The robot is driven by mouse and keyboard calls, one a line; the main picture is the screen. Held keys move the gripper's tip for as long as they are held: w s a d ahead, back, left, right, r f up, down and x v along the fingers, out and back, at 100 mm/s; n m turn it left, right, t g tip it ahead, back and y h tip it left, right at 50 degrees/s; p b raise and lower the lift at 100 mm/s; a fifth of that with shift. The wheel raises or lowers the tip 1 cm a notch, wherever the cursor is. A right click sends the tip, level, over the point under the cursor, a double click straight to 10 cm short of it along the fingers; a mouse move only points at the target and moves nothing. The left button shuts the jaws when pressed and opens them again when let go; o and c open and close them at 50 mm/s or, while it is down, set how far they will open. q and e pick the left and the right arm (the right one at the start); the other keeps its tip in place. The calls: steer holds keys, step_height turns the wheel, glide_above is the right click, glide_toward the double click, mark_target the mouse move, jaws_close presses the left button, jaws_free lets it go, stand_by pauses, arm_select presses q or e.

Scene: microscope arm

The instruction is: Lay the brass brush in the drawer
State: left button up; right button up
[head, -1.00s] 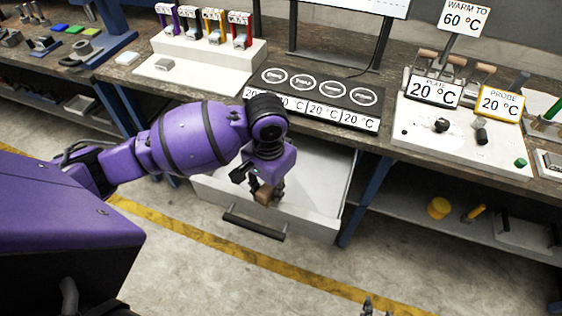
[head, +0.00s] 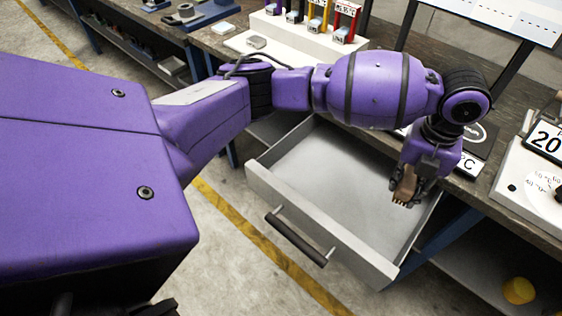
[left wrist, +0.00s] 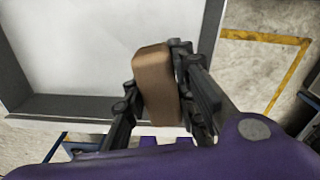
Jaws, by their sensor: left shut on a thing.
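The brass brush (head: 406,184) has a brown wooden block and a few brass-coloured bristles at its lower end. My left gripper (head: 407,190) is shut on it, and it hangs over the right part of the open drawer (head: 330,180). In the left wrist view, the brush's block (left wrist: 154,84) sits between the two fingers (left wrist: 158,95), with the pale drawer floor (left wrist: 75,45) behind it. The drawer is pulled out under the bench and its visible floor is bare. I cannot tell the exact height of the brush above the floor. My right gripper is not in view.
The bench top (head: 215,42) runs behind the drawer. A rack with coloured holders (head: 310,30) stands at the back, and a white panel with a temperature sign (head: 545,135) is at the right. The drawer handle (head: 296,240) sticks out in front.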

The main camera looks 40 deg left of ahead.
arm_select(q)
steer(key=shift+w+d+r+m, duration=0.4)
steer(key=shift+w+d+m, duration=0.2)
steer(key=shift+m, duration=0.6)
steer(key=shift+w+a, duration=0.15)
steer(key=shift+a, duration=0.05)
steer(key=w+a+f, duration=0.2)
steer(key=a+f, duration=0.2)
steer(key=a, duration=0.5)
glide_above(353, 180)
steer(key=d, duration=0.1)
steer(key=shift+m, duration=0.3)
steer(key=f, duration=0.4)
steer(key=shift+s+d+f, duration=0.1)
steer(key=shift+s+d, duration=0.1)
steer(key=shift+s, duration=0.1)
steer(key=shift+w+a+f, duration=0.15)
steer(key=shift+a+f, duration=0.4)
steer(key=shift+f, duration=0.1)
steer(key=shift+a+f, duration=0.1)
steer(key=shift+f, duration=1.65)
steer(key=o, duration=1.1)
steer(key=shift+w, duration=0.1)
